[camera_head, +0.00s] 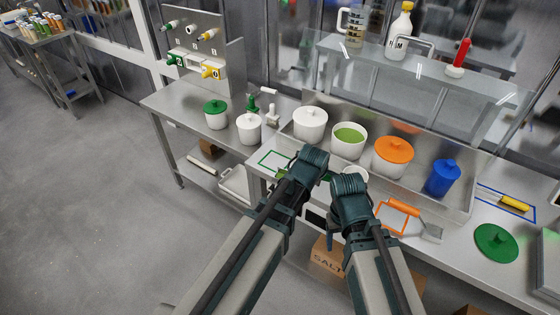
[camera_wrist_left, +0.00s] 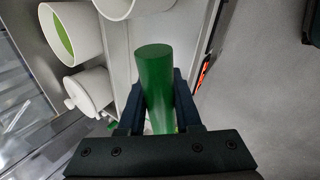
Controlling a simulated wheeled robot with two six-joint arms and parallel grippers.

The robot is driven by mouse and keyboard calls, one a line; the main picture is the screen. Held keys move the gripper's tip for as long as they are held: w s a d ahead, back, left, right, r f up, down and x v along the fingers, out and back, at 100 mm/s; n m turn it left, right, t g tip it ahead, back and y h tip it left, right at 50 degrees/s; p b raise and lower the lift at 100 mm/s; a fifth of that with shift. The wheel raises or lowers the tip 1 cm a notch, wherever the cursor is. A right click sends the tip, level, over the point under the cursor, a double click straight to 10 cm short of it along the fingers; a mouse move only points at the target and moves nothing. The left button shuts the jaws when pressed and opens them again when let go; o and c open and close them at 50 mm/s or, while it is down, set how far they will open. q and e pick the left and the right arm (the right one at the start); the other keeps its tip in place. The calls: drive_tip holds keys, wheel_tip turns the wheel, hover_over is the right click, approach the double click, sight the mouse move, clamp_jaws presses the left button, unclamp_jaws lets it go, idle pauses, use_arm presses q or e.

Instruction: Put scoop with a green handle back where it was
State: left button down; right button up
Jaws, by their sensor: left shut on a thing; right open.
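The scoop with a green handle shows in the left wrist view as a green cylinder (camera_wrist_left: 154,75) between the two dark fingers of my left gripper (camera_wrist_left: 157,100), which is shut on it. Its scoop end is hidden there. In the head view a bit of green (camera_head: 325,177) shows beside my left wrist. The green outline (camera_head: 270,158) on the table is just left of my left gripper, partly covered by it. My right gripper (camera_head: 334,228) is open and empty at the table's front edge, right of the left one.
An orange-handled scoop (camera_head: 402,208) lies on the right. A green lid (camera_head: 496,242) lies farther right.

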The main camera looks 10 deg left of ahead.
use_arm(q)
drive_tip(key=shift+m+h, duration=0.4)
drive_tip(key=shift+m, duration=0.5)
drive_tip(key=w+a, duration=0.1)
drive_tip(key=w, duration=0.2)
drive_tip(key=w+a+f+b, duration=0.1)
drive_tip(key=w+a, duration=0.1)
drive_tip(key=w, duration=0.1)
drive_tip(key=w+a+f+b, duration=0.1)
drive_tip(key=w+a, duration=0.1)
drive_tip(key=w, duration=0.1)
drive_tip(key=shift+w+a, duration=0.15)
drive_tip(key=shift+w, duration=0.25)
drive_tip(key=shift+w+a+f+b, duration=0.15)
drive_tip(key=shift+w+a+f, duration=0.1)
drive_tip(key=shift+w, duration=0.25)
drive_tip(key=shift+w+a+f+b, duration=0.15)
drive_tip(key=shift+w+a, duration=0.1)
drive_tip(key=shift+w, duration=0.25)
drive_tip(key=f+b, duration=0.3)
drive_tip(key=shift+s+d+f, duration=0.1)
drive_tip(key=shift+s, duration=0.15)
